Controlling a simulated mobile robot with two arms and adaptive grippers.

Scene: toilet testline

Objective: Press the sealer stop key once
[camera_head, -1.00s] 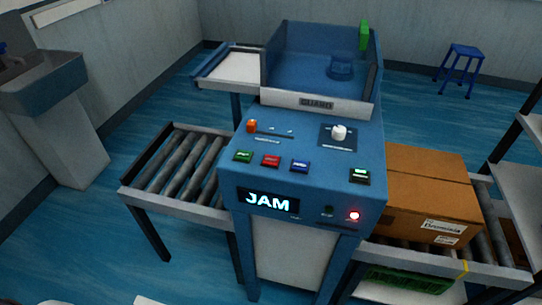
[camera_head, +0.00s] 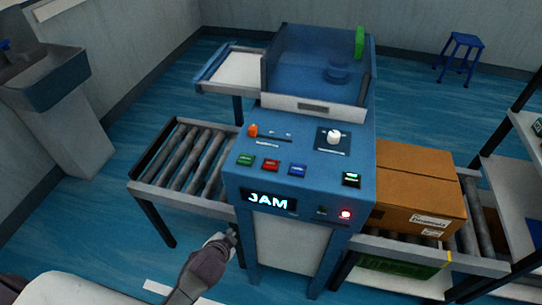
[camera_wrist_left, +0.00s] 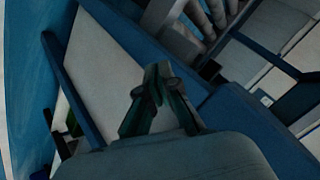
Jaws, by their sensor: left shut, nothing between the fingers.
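The blue sealer machine (camera_head: 232,187) stands in the middle of the head view with a sloped key panel. A red key (camera_head: 271,165) sits between a green key (camera_head: 245,160) and a blue key (camera_head: 298,170); their labels are too small to read. My left gripper (camera_head: 232,236) is low at the machine's front left, below the panel and apart from the keys. In the left wrist view its fingertips (camera_wrist_left: 157,72) meet, shut and empty. My right gripper is out of view.
A roller conveyor (camera_head: 180,165) lies left of the machine. A cardboard box (camera_head: 415,185) sits on the rollers at right. A clear guard (camera_head: 318,65) rises behind the panel. An orange knob (camera_head: 252,130) and a white dial (camera_head: 334,137) lie behind the keys.

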